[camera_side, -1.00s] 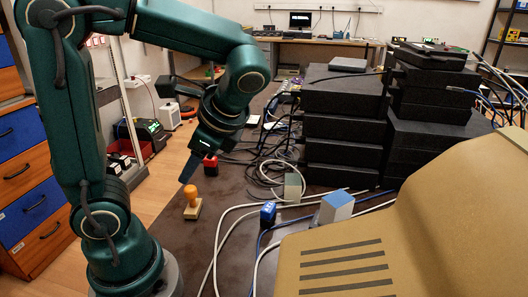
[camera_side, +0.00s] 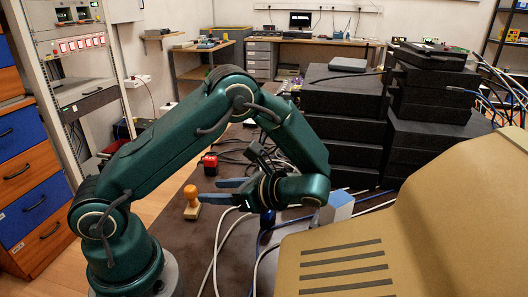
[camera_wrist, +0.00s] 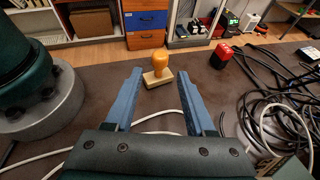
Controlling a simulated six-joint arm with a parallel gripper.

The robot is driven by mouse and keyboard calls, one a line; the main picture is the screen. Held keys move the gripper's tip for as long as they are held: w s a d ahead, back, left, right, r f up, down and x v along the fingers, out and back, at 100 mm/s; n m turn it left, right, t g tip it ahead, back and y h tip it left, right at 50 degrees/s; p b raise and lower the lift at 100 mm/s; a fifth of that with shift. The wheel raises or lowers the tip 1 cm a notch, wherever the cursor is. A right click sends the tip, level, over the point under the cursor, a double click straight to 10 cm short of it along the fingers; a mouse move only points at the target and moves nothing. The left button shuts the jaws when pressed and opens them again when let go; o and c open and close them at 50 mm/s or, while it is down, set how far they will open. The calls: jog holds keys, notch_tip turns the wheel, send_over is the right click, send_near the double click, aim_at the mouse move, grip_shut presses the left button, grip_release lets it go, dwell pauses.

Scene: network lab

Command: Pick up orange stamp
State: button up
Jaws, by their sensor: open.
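The orange stamp (camera_side: 191,192) stands upright on the dark table, with a round orange handle on a pale wooden base (camera_side: 192,211). In the wrist view the stamp (camera_wrist: 156,62) stands just beyond the fingertips, roughly centred between them. My gripper (camera_side: 204,191) is low and nearly level, its blue fingers pointing left at the stamp in the side view. In the wrist view the fingers of my gripper (camera_wrist: 159,72) are spread apart with nothing between them. In the side view the fingertips are close to the handle; I cannot tell whether they touch it.
A red block with a black part (camera_side: 210,164) stands behind the stamp, to its right in the wrist view. Cables (camera_wrist: 275,105) lie tangled on the table to the right. A blue and grey box (camera_side: 336,207) and stacked black cases (camera_side: 343,125) stand further right.

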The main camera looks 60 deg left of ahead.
aim_at(195, 200)
jog(key=f, duration=0.2)
jog(key=a+f, duration=0.1)
jog(key=shift+s+f, duration=0.2)
jog(key=shift+s, duration=0.05)
jog(key=shift+x, duration=3.15)
grip_shut()
